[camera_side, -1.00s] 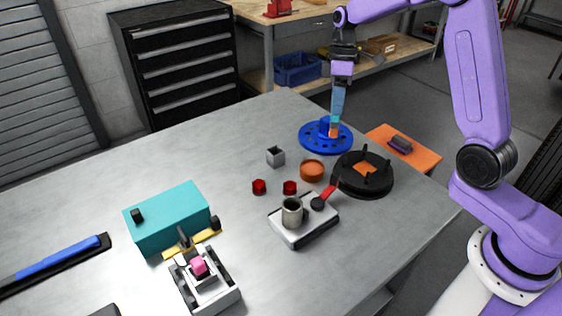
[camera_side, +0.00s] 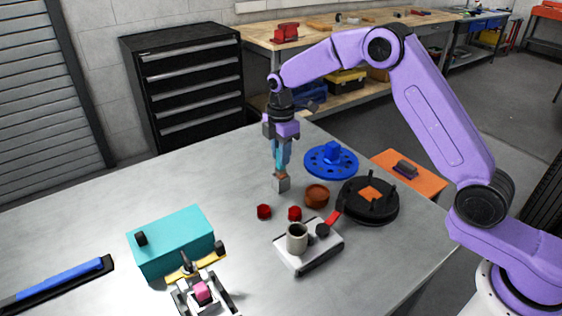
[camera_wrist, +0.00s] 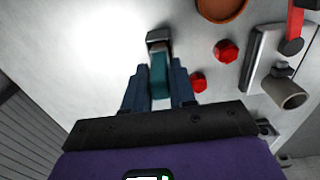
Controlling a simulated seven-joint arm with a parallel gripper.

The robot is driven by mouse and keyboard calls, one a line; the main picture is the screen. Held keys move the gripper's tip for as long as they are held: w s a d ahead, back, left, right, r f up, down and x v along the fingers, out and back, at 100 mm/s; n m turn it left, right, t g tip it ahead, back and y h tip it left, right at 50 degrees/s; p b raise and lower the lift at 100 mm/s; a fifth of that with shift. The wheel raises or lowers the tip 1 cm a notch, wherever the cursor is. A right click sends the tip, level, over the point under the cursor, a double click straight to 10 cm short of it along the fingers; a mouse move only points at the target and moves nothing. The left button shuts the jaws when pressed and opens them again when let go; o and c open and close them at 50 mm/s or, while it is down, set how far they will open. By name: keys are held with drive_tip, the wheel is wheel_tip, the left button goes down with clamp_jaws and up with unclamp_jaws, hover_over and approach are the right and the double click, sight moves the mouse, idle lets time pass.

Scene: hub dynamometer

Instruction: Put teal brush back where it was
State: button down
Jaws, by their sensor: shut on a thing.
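My gripper (camera_side: 282,158) points down over the table and is shut on the teal brush. The teal brush (camera_wrist: 160,76) shows between the two fingers in the wrist view. In the side view its orange lower end is at the mouth of the small grey square cup (camera_side: 283,185). The cup also shows in the wrist view (camera_wrist: 158,36), just beyond the fingertips. The brush is nearly upright; I cannot tell how deep its end is in the cup. The blue hub disc (camera_side: 331,161) lies to the right of my gripper.
An orange round dish (camera_side: 317,195) and red nuts (camera_side: 264,212) are close to the cup. A black fixture (camera_side: 370,202) stands right, and a white block with a grey cup (camera_side: 297,238) stands in front. A teal box (camera_side: 172,241) is at left. The table's back left is clear.

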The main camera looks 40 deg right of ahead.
drive_tip(key=shift+f, duration=1.25)
drive_tip(key=shift+f, duration=0.15)
drive_tip(key=c, duration=0.9)
unclamp_jaws()
